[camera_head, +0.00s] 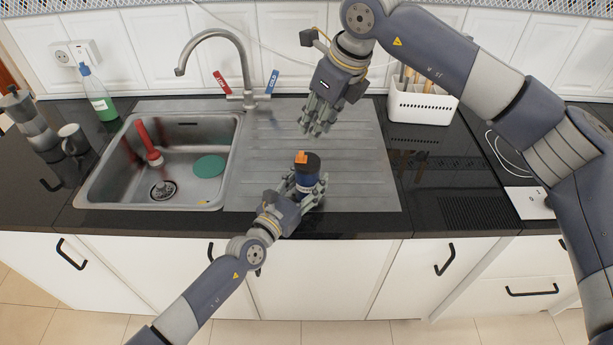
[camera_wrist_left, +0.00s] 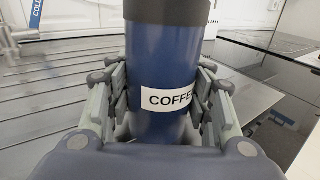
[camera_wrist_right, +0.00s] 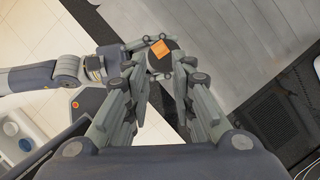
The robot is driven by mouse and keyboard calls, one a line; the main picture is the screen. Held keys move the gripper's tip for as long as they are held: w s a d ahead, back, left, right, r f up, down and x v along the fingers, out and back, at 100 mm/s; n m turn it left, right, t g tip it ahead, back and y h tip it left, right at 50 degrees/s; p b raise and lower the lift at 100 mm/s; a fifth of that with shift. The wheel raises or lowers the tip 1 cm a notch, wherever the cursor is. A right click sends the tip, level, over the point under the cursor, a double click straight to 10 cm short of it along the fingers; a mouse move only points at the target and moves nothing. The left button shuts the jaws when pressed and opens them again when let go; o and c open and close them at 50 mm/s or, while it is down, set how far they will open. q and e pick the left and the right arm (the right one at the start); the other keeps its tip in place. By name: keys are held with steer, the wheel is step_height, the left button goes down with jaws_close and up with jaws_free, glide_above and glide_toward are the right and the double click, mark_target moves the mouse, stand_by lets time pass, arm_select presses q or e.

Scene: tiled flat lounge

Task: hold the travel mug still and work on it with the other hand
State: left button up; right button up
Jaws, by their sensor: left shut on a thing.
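The travel mug (camera_head: 309,184) is dark blue with a black lid and an orange piece on top. It stands upright at the front of the ribbed drainboard (camera_head: 350,160). In the left wrist view the mug (camera_wrist_left: 160,75) shows a white label reading "COFFE", the rest cut off by a finger. My left gripper (camera_head: 306,192) is shut around its body, fingers on both sides. My right gripper (camera_head: 316,128) is above and behind the mug, empty and apart from it. In the right wrist view its fingers (camera_wrist_right: 160,95) are spread, with the lid and orange piece (camera_wrist_right: 160,60) beyond them.
A white utensil holder (camera_head: 422,104) stands at the back right. The drainboard around the mug is clear.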

jaws_close()
steer(key=r+m+g, duration=0.1)
steer(key=m, duration=2.1)
glide_above(301, 156)
steer(key=w+a, duration=0.1)
steer(key=a, duration=0.1)
steer(key=a+m+g, duration=0.1)
steer(key=m, duration=0.6)
step_height(301, 156, down, 9)
steer(key=shift+d+f+m+y, duration=0.2)
steer(key=shift+m+y, duration=0.1)
steer(key=shift+m, duration=0.1)
steer(key=shift+w, duration=0.1)
